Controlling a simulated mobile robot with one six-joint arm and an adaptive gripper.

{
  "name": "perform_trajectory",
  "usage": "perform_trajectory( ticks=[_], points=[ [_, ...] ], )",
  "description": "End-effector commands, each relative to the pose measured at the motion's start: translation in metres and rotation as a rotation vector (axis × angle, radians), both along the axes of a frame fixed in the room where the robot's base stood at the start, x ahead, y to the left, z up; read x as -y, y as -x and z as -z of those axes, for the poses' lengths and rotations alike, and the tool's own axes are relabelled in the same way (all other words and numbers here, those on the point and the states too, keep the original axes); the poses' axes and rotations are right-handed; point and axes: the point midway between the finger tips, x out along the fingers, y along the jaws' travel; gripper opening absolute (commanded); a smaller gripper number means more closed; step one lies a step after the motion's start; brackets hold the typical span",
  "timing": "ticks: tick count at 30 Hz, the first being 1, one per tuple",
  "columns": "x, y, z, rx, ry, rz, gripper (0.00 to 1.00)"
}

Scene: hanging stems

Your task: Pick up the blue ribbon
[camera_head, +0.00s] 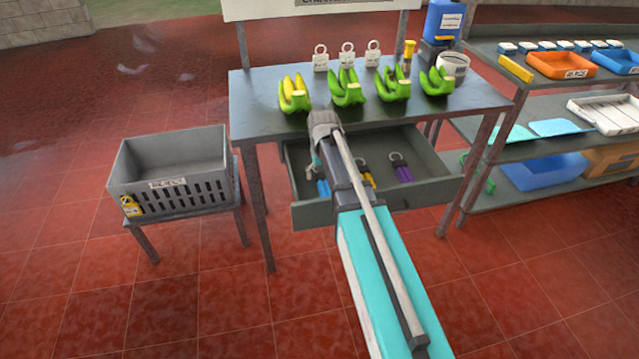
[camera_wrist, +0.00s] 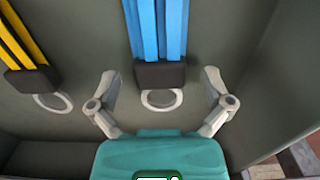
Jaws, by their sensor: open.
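The blue ribbon (camera_wrist: 158,30) lies in the open drawer (camera_head: 385,208), its strands running away from a dark clasp with a pale ring at the near end. In the wrist view the clasp and ring sit between the two fingers of my gripper (camera_wrist: 160,76). The fingers are open, one on each side, with a gap to the clasp on both sides. Whether the fingertips are level with the ribbon I cannot tell.
A yellow ribbon (camera_wrist: 20,40) lies to the left in the wrist view; a purple ribbon (camera_head: 404,173) lies farther right in the drawer. The drawer walls surround them. Above is the table (camera_head: 262,97) with several banana bunches (camera_head: 346,88). A grey crate (camera_head: 165,165) stands at left.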

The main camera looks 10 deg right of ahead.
Motion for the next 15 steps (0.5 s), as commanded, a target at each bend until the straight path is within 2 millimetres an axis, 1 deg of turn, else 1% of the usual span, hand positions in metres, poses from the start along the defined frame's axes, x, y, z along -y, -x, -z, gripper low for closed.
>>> perform_trajectory(
  ticks=[3,4,8,9,11,12,14,15],
  points=[
    [0.0001,0.0000,0.0000,0.000,0.000,0.000,1.00],
    [0.0001,0.0000,0.0000,0.000,0.000,0.000,0.98],
    [0.0001,0.0000,0.0000,0.000,0.000,0.000,0.74],
    [0.0001,0.0000,0.0000,0.000,0.000,0.000,0.67],
    [0.0001,0.0000,0.0000,0.000,0.000,0.000,0.55],
    [0.0001,0.0000,0.0000,0.000,0.000,0.000,0.48],
    [0.0001,0.0000,0.0000,0.000,0.000,0.000,0.37],
    [0.0001,0.0000,0.0000,0.000,0.000,0.000,0.37]
  ],
)
